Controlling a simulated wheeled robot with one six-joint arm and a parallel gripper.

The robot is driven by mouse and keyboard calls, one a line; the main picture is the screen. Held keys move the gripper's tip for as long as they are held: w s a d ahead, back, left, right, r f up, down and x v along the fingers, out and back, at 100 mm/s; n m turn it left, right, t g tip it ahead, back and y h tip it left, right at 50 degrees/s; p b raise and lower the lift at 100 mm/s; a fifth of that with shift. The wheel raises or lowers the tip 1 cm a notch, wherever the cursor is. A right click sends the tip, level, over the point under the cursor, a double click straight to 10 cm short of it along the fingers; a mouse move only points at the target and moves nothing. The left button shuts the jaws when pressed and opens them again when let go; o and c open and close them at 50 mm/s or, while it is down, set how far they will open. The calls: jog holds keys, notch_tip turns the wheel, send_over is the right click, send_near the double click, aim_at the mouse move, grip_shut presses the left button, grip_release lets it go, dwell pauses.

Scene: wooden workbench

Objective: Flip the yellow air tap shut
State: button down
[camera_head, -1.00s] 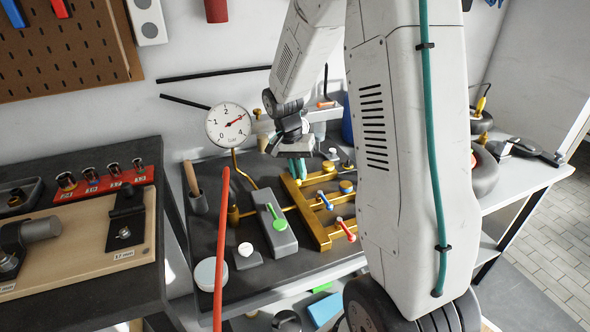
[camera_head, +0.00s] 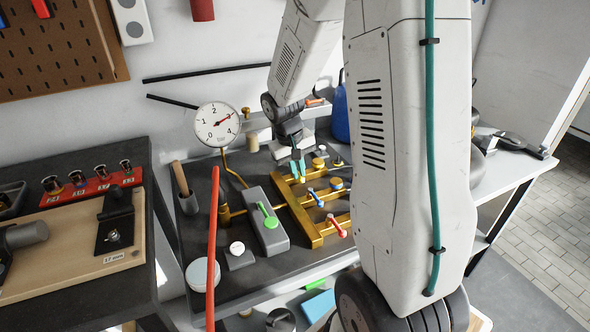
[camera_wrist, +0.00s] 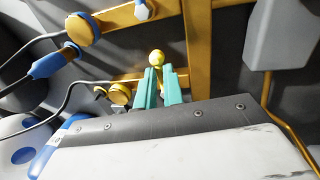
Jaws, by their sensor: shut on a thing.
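The yellow air tap shows in the wrist view as a round yellow knob (camera_wrist: 156,57) at the tips of my teal fingers. My gripper (camera_wrist: 160,72) is shut on it, one finger on each side. In the head view my gripper (camera_head: 298,174) reaches down to the far end of the brass manifold (camera_head: 319,239), and its fingers hide most of the yellow tap. Whether the tap's lever lies along or across its pipe is hard to tell.
A blue lever (camera_head: 315,197) and a red lever (camera_head: 336,226) sit on nearer branches of the manifold. A green lever (camera_head: 267,215) on a grey block stands left of it. A pressure gauge (camera_head: 217,124) stands behind. A red hose (camera_head: 212,250) rises at the front.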

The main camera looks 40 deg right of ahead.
jog(key=shift+s+f, duration=0.15)
jog(key=shift+s, duration=0.15)
jog(key=c, duration=1.5)
grip_release()
jog(key=shift+w, duration=0.1)
jog(key=r, duration=0.2)
jog(key=a+r, duration=0.1)
jog(key=r, duration=0.4)
jog(key=shift+w+a+r, duration=0.2)
jog(key=shift+r, duration=0.2)
